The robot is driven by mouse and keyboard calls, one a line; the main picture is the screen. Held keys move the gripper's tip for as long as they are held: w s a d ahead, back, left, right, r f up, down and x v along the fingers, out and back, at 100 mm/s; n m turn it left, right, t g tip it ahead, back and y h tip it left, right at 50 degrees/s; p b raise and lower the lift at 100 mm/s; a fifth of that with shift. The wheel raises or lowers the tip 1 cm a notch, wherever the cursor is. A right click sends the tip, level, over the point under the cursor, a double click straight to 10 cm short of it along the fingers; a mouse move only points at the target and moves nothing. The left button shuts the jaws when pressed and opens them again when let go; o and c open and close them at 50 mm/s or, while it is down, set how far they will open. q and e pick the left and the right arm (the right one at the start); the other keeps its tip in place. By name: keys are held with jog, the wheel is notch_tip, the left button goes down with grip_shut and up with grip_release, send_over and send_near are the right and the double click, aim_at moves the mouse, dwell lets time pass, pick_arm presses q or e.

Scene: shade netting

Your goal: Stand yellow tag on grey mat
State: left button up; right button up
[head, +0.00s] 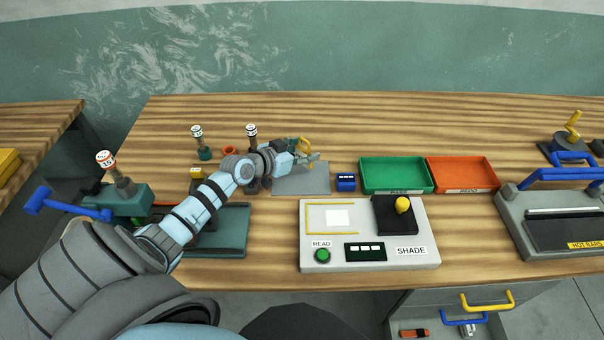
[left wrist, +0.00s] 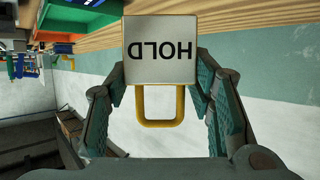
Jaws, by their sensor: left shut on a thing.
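The yellow tag (left wrist: 159,122) shows in the left wrist view as a yellow loop joined to a pale square plate reading HOLD, upside down in that picture. My left gripper (left wrist: 161,80) is shut on the tag, with a finger on each side. In the head view the left gripper (head: 311,160) is over the back right part of the grey mat (head: 305,184), and the tag's yellow (head: 305,144) shows at its fingertips. Whether the tag touches the mat cannot be told. My right gripper is not in view.
Right of the mat are a small blue block (head: 346,182), a green tray (head: 395,188) and an orange tray (head: 462,186). The SHADE console (head: 369,215) stands in front. White-capped posts (head: 204,152) stand to the left. The bench behind the trays is clear.

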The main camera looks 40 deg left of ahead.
pick_arm(q)
notch_tip(320, 180, down, 4)
jog(key=shift+s+a+f+b, duration=0.1)
jog(key=shift+s+f+b, duration=0.05)
jog(key=shift+b, duration=0.45)
jog(key=f, duration=0.1)
jog(key=s+f+b, duration=0.1)
jog(key=f+b, duration=0.1)
jog(key=shift+s+f, duration=0.25)
jog(key=shift+w+f, duration=0.1)
jog(key=shift+w, duration=0.3)
jog(key=shift+f, duration=0.2)
jog(key=o, duration=0.9)
jog(key=shift+r, duration=0.1)
jog(key=shift+o, duration=0.2)
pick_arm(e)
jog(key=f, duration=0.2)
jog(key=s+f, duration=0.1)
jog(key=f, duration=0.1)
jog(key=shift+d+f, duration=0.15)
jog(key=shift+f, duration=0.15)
